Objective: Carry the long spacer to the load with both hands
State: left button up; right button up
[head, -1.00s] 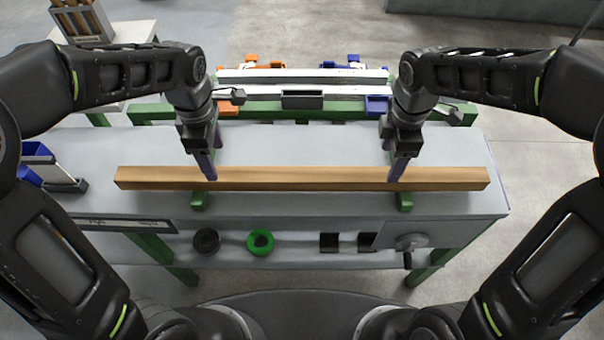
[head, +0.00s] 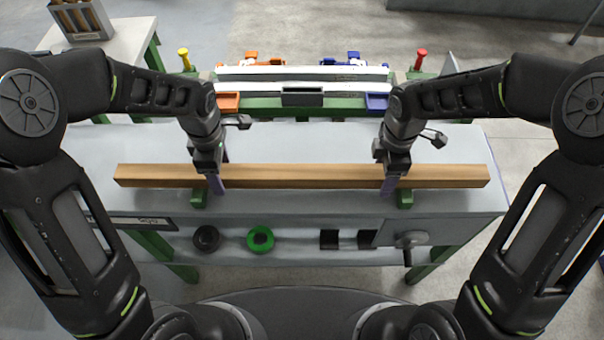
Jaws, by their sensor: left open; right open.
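The long spacer, a brown wooden beam (head: 300,177), lies level across the near table on two green supports (head: 404,198). My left gripper (head: 218,180) is open at the left part of the beam, with a purple finger down across its front face. My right gripper (head: 390,180) is open at the right part in the same way. The far fingers are mostly hidden behind the beam and wrists. The load appears to be the long white bars (head: 302,74) on a green frame behind the table; I cannot tell for sure.
Orange (head: 228,102) and blue (head: 377,101) brackets and a dark grey block (head: 303,97) sit at the green frame. Yellow (head: 183,57) and red (head: 421,57) posts flank it. The tabletop behind the beam is clear.

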pick_arm(q)
grip_shut()
pick_arm(e)
grip_shut()
dwell(0.7)
